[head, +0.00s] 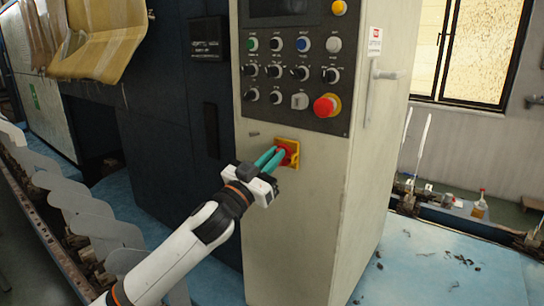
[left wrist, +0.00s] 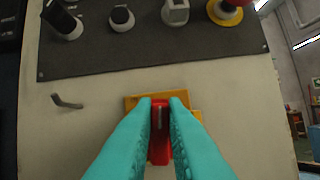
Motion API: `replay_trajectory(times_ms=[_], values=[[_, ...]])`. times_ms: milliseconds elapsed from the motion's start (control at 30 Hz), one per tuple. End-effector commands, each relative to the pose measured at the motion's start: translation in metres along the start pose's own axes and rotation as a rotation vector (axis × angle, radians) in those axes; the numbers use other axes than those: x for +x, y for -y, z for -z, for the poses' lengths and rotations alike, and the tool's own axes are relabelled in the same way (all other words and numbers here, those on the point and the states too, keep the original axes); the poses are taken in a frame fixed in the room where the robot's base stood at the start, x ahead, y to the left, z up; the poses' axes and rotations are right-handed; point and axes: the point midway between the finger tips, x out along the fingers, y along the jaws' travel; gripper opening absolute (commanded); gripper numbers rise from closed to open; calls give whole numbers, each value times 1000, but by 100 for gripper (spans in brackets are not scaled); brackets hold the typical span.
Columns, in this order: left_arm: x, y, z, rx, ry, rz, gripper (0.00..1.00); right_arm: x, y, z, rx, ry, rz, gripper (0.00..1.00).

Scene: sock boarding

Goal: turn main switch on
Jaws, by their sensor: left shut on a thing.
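The main switch is a red handle on a yellow plate (head: 293,148), set low on the cream cabinet front below the dark control panel. My left gripper (head: 276,155) has its teal fingers at the switch. In the left wrist view the fingers (left wrist: 161,103) are shut on the red handle (left wrist: 159,150), one finger on each side. The handle looks upright in that view, and the yellow plate (left wrist: 133,102) shows behind the fingers. Part of the handle and plate is hidden by the fingers. My right gripper is not in view.
The control panel (head: 290,110) above carries several knobs, buttons and a red emergency stop (head: 326,105). A small lever (left wrist: 66,102) sticks out left of the switch in the left wrist view. A cabinet handle (head: 384,74) is on the right side. Grey board shapes (head: 88,207) line the left.

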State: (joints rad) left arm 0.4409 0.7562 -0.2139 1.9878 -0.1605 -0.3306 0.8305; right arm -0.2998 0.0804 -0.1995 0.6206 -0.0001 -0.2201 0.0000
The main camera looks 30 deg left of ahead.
Motion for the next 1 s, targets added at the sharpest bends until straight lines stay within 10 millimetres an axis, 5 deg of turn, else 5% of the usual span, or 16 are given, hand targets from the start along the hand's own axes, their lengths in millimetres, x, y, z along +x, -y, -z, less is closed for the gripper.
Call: replay_trajectory(times_ms=[1000], values=[[1, 4, -3, 878, -2, 363, 0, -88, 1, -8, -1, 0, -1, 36]])
